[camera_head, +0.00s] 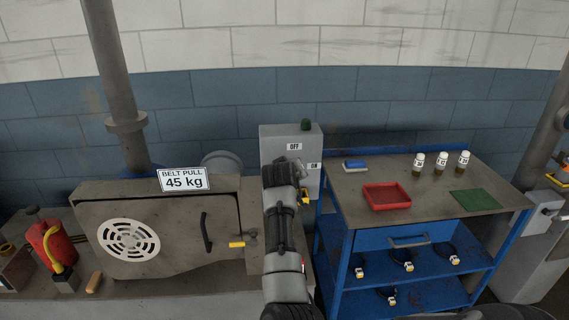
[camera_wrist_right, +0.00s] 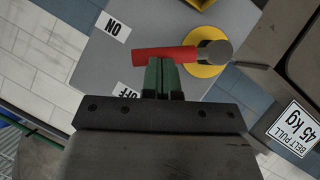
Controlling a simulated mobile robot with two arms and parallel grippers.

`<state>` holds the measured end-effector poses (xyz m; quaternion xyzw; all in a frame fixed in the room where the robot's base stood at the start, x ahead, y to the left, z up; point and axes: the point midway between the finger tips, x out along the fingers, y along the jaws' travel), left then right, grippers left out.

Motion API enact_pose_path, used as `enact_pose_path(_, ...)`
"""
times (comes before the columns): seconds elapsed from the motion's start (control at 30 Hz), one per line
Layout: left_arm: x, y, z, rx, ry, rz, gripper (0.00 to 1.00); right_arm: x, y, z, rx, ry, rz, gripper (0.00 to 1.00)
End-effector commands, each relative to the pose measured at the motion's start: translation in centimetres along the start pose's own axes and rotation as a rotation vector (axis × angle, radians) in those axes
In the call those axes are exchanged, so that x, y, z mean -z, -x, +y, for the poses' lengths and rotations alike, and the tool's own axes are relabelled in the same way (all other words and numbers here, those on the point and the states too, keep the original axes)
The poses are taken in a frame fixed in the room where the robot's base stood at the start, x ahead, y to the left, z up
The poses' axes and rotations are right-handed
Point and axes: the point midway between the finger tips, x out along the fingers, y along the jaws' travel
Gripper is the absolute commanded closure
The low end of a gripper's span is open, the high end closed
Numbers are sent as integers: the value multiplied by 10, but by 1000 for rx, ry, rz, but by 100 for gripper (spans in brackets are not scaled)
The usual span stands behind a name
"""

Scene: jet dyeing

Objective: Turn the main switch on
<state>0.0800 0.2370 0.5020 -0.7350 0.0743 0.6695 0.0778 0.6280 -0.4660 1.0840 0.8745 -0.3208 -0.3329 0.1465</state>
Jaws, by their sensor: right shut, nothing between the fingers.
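The switch box (camera_head: 272,150) is a grey box on the wall side, with an OFF label (camera_head: 294,146) at its top and an ON label (camera_head: 314,166) at its right. The right wrist view shows its red handle (camera_wrist_right: 158,58) on a round yellow base (camera_wrist_right: 205,73). The handle points between the ON label (camera_wrist_right: 117,30) and the OFF label (camera_wrist_right: 125,92). My right gripper (camera_wrist_right: 164,66) is shut and empty. Its green fingertips are at the handle's OFF-side edge, apparently touching it. In the head view my wrist hides the handle. My left gripper is not in view.
A machine housing with a belt pull sign (camera_head: 184,180) stands left of the box. A blue cart (camera_head: 345,240) with a red tray (camera_head: 387,197) and several small bottles stands close to its right.

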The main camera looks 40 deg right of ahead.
Motion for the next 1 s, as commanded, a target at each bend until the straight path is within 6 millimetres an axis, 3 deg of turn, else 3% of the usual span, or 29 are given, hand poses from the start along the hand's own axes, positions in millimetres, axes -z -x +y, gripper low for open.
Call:
enact_pose_path(0.1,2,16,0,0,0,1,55,-3,-2,6,59,-91,0,100)
enact_pose_path(0.47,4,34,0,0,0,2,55,-20,-14,9,211,-316,1,100)
enact_pose_path(1.0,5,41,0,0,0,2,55,-29,-20,7,213,-318,4,100)
